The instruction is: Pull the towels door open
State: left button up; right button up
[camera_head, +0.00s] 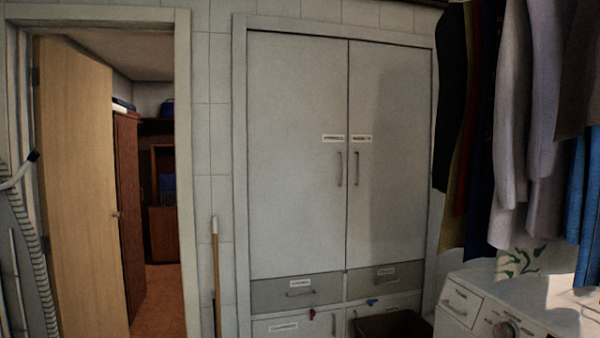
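A grey built-in cupboard with two tall doors fills the middle of the head view. Its left door (297,160) and right door (388,160) are both shut. Each has a vertical bar handle by the centre seam: the left handle (339,169) and the right handle (357,168). A small label sits above each handle, but the lettering is too small to read. I cannot tell which door is the towels door. Neither of my grippers is in view.
Below are two shut drawers, left (298,293) and right (385,280), and lower doors. A dark bin (393,325) stands in front. A washing machine (510,310) and hanging clothes (530,110) are right. A wooden pole (216,270) and open wooden door (80,190) are left.

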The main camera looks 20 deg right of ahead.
aim_at(298, 114)
jog(key=i+l+z, duration=0.25)
jog(key=i, duration=0.25)
jog(key=i+l+z, duration=0.25)
jog(key=i, duration=0.3)
